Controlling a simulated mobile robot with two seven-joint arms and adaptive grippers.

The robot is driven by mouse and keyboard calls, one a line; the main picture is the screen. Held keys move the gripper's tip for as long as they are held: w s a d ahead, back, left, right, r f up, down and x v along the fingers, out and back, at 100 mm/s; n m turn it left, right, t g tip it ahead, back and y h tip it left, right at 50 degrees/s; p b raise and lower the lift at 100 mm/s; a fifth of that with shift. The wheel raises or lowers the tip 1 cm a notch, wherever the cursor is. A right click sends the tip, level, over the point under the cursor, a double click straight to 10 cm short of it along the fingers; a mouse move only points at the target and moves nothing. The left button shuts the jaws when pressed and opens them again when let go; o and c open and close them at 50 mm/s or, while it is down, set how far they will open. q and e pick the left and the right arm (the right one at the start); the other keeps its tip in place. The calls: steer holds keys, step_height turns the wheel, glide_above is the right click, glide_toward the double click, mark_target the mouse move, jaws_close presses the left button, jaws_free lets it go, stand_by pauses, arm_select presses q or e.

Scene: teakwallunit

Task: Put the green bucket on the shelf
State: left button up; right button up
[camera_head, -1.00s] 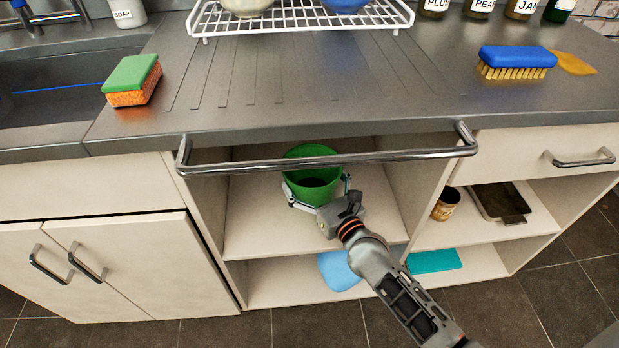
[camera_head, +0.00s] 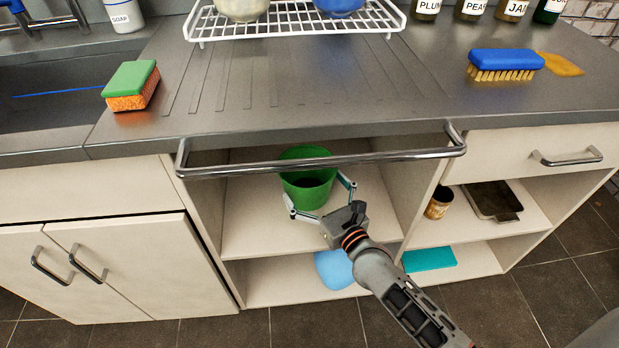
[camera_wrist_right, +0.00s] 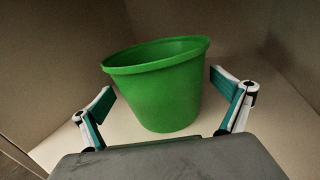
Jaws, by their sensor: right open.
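The green bucket (camera_head: 308,190) stands upright on the upper shelf (camera_head: 262,225) of the open middle compartment, behind the metal rail. My right gripper (camera_head: 318,200) is open in front of the bucket, with a finger to either side of its near part. In the right wrist view the bucket (camera_wrist_right: 165,90) stands on the shelf ahead of the spread fingers (camera_wrist_right: 165,108), with gaps between it and both fingertips. My left gripper is not in view.
A metal rail (camera_head: 320,162) runs across the compartment's top front. A light blue item (camera_head: 334,269) lies on the lower shelf. At right are a can (camera_head: 439,203), a dark tray (camera_head: 492,200) and a teal item (camera_head: 429,259). A sponge (camera_head: 131,86) and brush (camera_head: 505,64) lie on the counter.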

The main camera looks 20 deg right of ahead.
steer(key=s, duration=0.5)
steer(key=s+d+p, duration=0.1)
steer(key=s, duration=0.1)
steer(key=shift+s+r, duration=0.15)
steer(key=shift+s, duration=0.1)
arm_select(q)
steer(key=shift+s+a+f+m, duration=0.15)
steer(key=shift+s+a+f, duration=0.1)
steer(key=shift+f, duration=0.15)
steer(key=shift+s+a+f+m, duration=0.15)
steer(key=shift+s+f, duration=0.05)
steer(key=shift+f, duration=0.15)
arm_select(e)
steer(key=shift+s, duration=0.5)
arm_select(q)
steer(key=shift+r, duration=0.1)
